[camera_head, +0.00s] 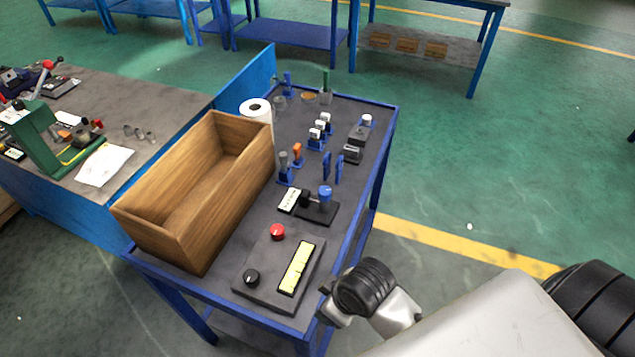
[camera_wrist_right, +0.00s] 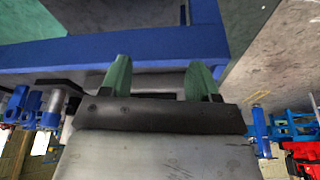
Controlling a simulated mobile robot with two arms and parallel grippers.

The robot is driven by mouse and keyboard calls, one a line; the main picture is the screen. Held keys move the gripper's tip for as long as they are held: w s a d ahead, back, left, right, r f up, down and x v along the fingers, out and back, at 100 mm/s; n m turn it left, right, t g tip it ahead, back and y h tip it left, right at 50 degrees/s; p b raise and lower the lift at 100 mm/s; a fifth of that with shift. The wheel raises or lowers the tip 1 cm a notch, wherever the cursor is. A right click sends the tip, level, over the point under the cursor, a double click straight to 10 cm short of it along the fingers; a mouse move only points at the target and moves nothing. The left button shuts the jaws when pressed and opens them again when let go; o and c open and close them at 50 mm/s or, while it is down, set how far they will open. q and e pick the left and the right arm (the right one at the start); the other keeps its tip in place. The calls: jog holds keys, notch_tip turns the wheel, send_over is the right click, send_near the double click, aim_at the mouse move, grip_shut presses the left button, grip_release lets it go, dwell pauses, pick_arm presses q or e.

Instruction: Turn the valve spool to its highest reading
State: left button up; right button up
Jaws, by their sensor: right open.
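I cannot tell for sure which part is the valve spool. A blue-topped knob (camera_head: 325,193) stands upright on a black base (camera_head: 318,212) in the middle of the blue-framed cart, beside a small white label plate (camera_head: 289,200). Nearer the front, a grey panel (camera_head: 262,300) carries a red button (camera_head: 277,232), a black knob (camera_head: 251,277) and a yellow strip (camera_head: 297,267). No reading is legible. My right gripper is at the cart's near right corner, apart from these parts; its two green fingers (camera_wrist_right: 160,78) are open and empty in the wrist view. My left gripper is out of view.
An open wooden box (camera_head: 190,190) fills the cart's left side, with a white paper roll (camera_head: 256,109) behind it. Small blue, white and orange fittings stand toward the back. A grey bench (camera_head: 130,100) adjoins on the left. The floor right of the cart is clear.

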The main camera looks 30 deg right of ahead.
aim_at(325, 190)
jog(key=w+a+r+n, duration=0.1)
jog(key=w+n, duration=0.1)
jog(key=w+a+n, duration=0.1)
jog(key=w+n, duration=0.1)
jog(key=w+a+r+n+y, duration=0.1)
jog(key=w+n, duration=0.1)
jog(key=shift+w+a+r+g, duration=0.15)
jog(key=shift+a+r+g, duration=0.1)
jog(key=shift+r+g, duration=0.1)
jog(key=w+n, duration=0.1)
jog(key=w, duration=0.1)
jog(key=w+r+n, duration=0.1)
jog(key=w+n, duration=0.1)
jog(key=w+d+n+g, duration=0.1)
jog(key=w+n, duration=0.1)
jog(key=shift+w+r+h, duration=0.15)
jog(key=shift+r+h, duration=0.15)
jog(key=shift+r, duration=0.05)
jog(key=w+d+r+n+g+h, duration=0.2)
jog(key=w+d+r+n, duration=0.4)
jog(key=w+d+r, duration=0.5)
jog(key=shift+n, duration=0.3)
jog(key=f, duration=0.3)
jog(key=d+f, duration=0.1)
jog(key=f, duration=0.3)
jog(key=f+p, duration=0.1)
jog(key=f, duration=0.3)
jog(key=shift+w+d+f, duration=0.15)
jog(key=shift+w+f, duration=0.05)
